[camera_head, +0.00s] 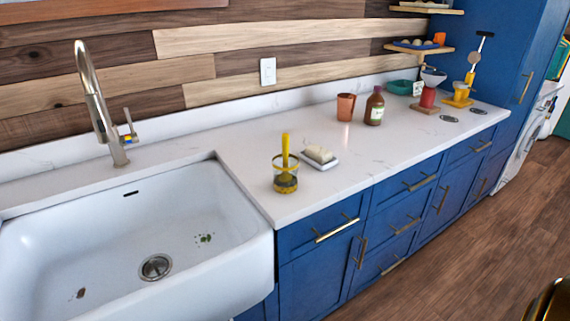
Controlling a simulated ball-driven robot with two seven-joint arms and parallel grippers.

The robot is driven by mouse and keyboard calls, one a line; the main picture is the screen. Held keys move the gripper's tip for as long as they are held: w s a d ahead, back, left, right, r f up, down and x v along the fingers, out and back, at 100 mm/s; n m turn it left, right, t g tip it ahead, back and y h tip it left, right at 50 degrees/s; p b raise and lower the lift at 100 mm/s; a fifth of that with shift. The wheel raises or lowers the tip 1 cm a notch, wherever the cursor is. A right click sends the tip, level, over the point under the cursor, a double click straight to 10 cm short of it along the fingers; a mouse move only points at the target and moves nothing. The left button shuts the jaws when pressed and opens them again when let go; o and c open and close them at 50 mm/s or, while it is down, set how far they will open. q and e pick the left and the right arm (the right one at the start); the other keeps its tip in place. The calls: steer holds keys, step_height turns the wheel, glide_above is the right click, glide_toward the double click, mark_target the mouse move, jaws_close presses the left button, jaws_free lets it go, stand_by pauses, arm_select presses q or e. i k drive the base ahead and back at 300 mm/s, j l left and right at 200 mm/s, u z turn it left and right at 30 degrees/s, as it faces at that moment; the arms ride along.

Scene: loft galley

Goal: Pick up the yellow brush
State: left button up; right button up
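The yellow brush (285,151) stands upright on the white counter, just right of the sink. Its handle sticks up out of a clear round holder (277,170) with a yellow base. Its lower end is inside the holder and hard to make out. Neither of my grippers can be made out in the head view.
A soap bar on a white dish (319,158) sits close to the right of the holder. The white sink (120,225) lies to the left, with a tall faucet (98,105) behind. A copper cup (345,107) and a brown bottle (374,107) stand farther back.

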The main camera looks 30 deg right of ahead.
mark_target(285, 137)
steer(key=z, duration=1.25)
